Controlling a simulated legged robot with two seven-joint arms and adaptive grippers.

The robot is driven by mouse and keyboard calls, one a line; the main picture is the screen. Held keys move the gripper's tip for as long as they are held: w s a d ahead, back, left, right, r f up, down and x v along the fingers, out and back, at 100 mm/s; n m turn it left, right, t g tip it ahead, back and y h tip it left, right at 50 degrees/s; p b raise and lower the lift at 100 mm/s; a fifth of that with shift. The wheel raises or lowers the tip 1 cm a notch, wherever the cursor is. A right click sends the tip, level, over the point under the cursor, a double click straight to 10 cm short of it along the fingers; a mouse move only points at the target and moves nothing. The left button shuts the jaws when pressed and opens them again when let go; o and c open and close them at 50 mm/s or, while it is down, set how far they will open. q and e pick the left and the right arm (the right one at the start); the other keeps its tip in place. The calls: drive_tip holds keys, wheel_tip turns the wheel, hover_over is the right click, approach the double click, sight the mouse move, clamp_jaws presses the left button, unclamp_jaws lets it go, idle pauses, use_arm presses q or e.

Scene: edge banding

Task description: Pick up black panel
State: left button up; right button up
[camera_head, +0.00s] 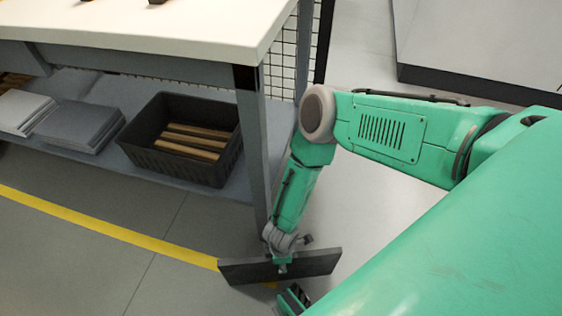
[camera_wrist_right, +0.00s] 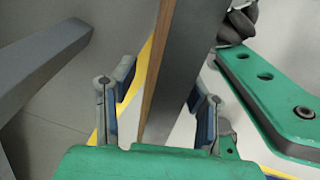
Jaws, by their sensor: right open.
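The black panel (camera_head: 318,263) is a long, thin, dark board seen low in the middle of the head view. In the right wrist view the panel (camera_wrist_right: 182,70) runs up from the middle, with a brown edge along its left side. My right gripper (camera_head: 281,266) reaches down to the panel's upper edge. In the right wrist view its two fingers (camera_wrist_right: 158,112) are open, one on each side of the panel, with visible gaps. My left gripper is not seen.
A workbench (camera_head: 160,28) stands at upper left, its leg (camera_head: 255,150) just behind the panel. Its lower shelf holds a black crate (camera_head: 150,158) with wooden strips and grey boards (camera_head: 75,125). A yellow line (camera_head: 120,234) crosses the floor. A dark-sided platform (camera_head: 460,85) lies at upper right.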

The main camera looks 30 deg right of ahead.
drive_tip(key=shift+a+r, duration=0.15)
clamp_jaws()
drive_tip(key=shift+a, duration=0.1)
